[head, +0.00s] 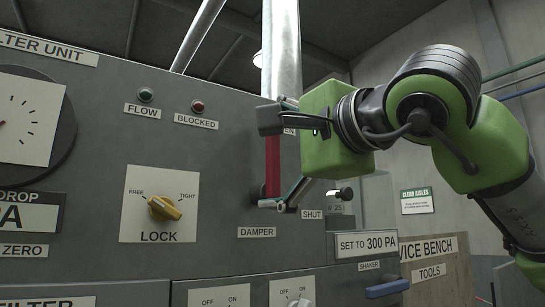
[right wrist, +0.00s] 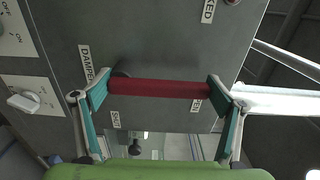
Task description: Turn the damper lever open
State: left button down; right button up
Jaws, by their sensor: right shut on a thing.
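The red damper lever (head: 272,165) stands upright on the grey panel, above the DAMPER label (head: 256,232). Its upper end is near the partly hidden OPEN label (head: 290,131); the SHUT label (head: 311,214) is lower right. My right gripper (head: 271,162) comes from the right, one finger at the lever's top and one near its bottom. In the right wrist view, the lever (right wrist: 158,88) spans between the teal pads of the right gripper (right wrist: 158,93), which is shut on it. The upper finger is partly hidden in the head view. My left gripper is not in view.
A yellow LOCK knob (head: 165,207) sits on the panel left of the lever. FLOW (head: 146,94) and BLOCKED (head: 198,105) lamps are above. A blue SHAKER handle (head: 387,288) juts out at lower right. A bright metal pipe (head: 281,50) rises behind the panel.

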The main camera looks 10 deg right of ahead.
dwell(0.3)
jog(key=o, duration=1.5)
jog(key=shift+c, duration=0.2)
jog(key=v, duration=1.2)
jog(key=shift+a, duration=0.1)
